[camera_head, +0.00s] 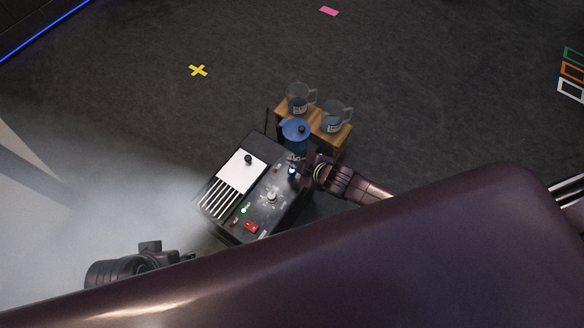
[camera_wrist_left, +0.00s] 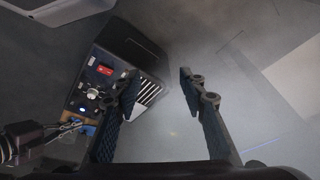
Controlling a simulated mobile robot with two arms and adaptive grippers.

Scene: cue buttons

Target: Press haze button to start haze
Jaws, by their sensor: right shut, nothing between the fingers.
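The haze machine (camera_head: 232,213) is a dark box with a white top plate, a slotted grille and a control panel. Its panel has a red switch (camera_head: 251,227), a green light, a pale knob (camera_head: 271,195) and a glowing blue-white button (camera_head: 292,170). The blue-white light (camera_wrist_left: 81,110) also shows in the left wrist view. My right gripper (camera_head: 304,161) is shut and empty, its tips right by the lit button; I cannot tell whether they touch it. My left gripper (camera_wrist_left: 158,82) is open and empty, near the machine's grille side.
A wooden stand (camera_head: 335,143) behind the machine holds two glass mugs (camera_head: 336,118) and a blue lidded pot (camera_head: 296,133) close to my right gripper. Pale haze spreads over the floor at left. A yellow cross (camera_head: 198,70) marks the open dark floor beyond.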

